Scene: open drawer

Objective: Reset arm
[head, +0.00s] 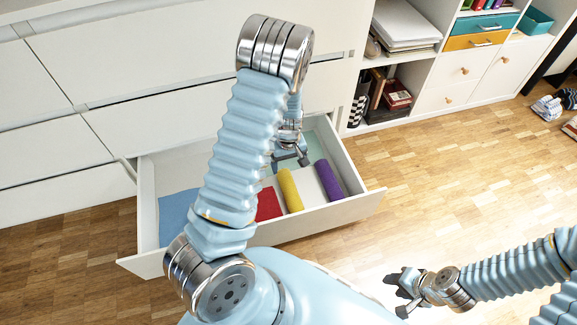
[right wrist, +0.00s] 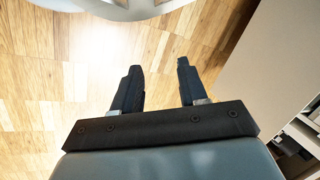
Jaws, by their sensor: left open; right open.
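My left arm crosses the middle of the head view, in front of the open drawer (head: 330,213). My left gripper (head: 290,160) is over the inside of the drawer near its back, above the rolled cloths, with its fingers apart. My right gripper (head: 402,295) is at the lower right of the head view, over the wooden floor, away from the drawer. In the right wrist view its two dark fingers (right wrist: 157,88) are apart with only floor between them. Part of the drawer is hidden behind my left arm.
The drawer holds a blue cloth (head: 178,212), a red cloth (head: 268,204), a yellow roll (head: 290,190) and a purple roll (head: 328,180). White drawer fronts (head: 150,85) stand behind. A shelf unit (head: 440,75) is at the upper right. The floor (head: 440,190) right of the drawer is clear.

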